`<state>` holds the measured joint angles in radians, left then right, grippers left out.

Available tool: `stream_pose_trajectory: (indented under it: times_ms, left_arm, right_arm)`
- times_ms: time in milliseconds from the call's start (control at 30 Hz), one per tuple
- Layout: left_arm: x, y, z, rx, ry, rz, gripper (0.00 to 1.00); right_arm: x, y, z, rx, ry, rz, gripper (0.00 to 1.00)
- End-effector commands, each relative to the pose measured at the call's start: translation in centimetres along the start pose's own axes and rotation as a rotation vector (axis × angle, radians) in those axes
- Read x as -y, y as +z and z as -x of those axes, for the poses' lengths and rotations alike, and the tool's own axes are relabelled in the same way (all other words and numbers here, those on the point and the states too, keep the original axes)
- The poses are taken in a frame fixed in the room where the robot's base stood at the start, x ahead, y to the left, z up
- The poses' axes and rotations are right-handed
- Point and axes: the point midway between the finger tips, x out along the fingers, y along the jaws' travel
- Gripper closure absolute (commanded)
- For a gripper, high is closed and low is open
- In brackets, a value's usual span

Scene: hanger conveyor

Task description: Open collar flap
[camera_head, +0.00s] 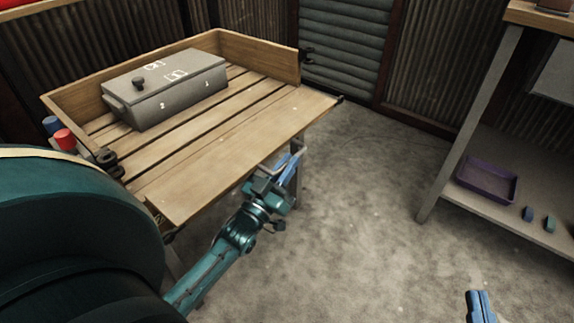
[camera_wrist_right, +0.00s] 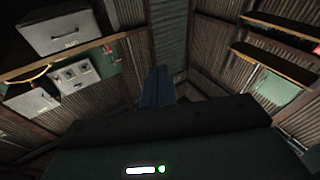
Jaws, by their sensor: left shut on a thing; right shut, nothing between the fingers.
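The wooden collar stands on the slatted bench, with raised boards at its back and left sides (camera_head: 235,45). Its front board, the collar flap (camera_head: 235,150), lies folded outward, about level with the slats. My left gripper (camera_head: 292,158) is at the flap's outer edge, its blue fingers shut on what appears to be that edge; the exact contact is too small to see. My right gripper (camera_head: 481,303) is at the bottom right of the head view, over the floor, away from the bench. Its blue fingers, also in the right wrist view (camera_wrist_right: 158,86), are shut and empty.
A grey lidded box (camera_head: 170,90) with a dark knob sits on the slats. Red (camera_head: 65,139) and blue (camera_head: 51,125) items are left of the bench. A shelf at right holds a purple tray (camera_head: 487,180). The concrete floor (camera_head: 350,210) between is clear.

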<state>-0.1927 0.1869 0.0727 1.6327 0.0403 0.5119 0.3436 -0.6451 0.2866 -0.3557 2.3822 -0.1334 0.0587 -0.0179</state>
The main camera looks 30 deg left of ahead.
Motion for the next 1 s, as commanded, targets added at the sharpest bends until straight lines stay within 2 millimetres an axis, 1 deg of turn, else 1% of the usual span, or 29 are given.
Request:
stream_pose_trajectory:
  times_ms: [333, 433, 500, 567, 700, 833, 1000]
  left_arm:
    - [0.0, -0.1, 0.0, 0.000, -0.001, 0.002, 1.00]
    - [-0.1, -0.7, -0.3, 0.000, -0.010, 0.024, 1.00]
    - [-0.3, -1.5, -0.6, 0.000, -0.023, 0.056, 1.00]
    - [-0.3, -2.3, -0.9, 0.000, -0.038, 0.091, 1.00]
    - [-0.4, -3.8, -1.6, -0.002, -0.076, 0.182, 1.00]
    - [-0.3, -4.7, -1.9, -0.003, -0.105, 0.251, 1.00]
    - [-0.1, -5.0, -2.1, -0.005, -0.122, 0.296, 1.00]
  right_arm:
    - [0.0, -0.1, 0.0, -0.002, 0.000, 0.001, 1.00]
    - [-0.2, -1.0, -0.2, -0.003, -0.001, 0.013, 1.00]
    - [-0.4, -1.4, -0.2, 0.004, 0.001, 0.039, 1.00]
    - [-0.5, -0.8, 0.2, 0.048, 0.006, 0.056, 1.00]
    - [-1.5, -0.8, 0.4, 0.187, 0.036, 0.028, 1.00]
    - [-1.9, -0.3, 0.8, 0.313, 0.045, -0.016, 1.00]
    - [-2.0, 0.2, 1.2, 0.392, 0.044, -0.043, 1.00]
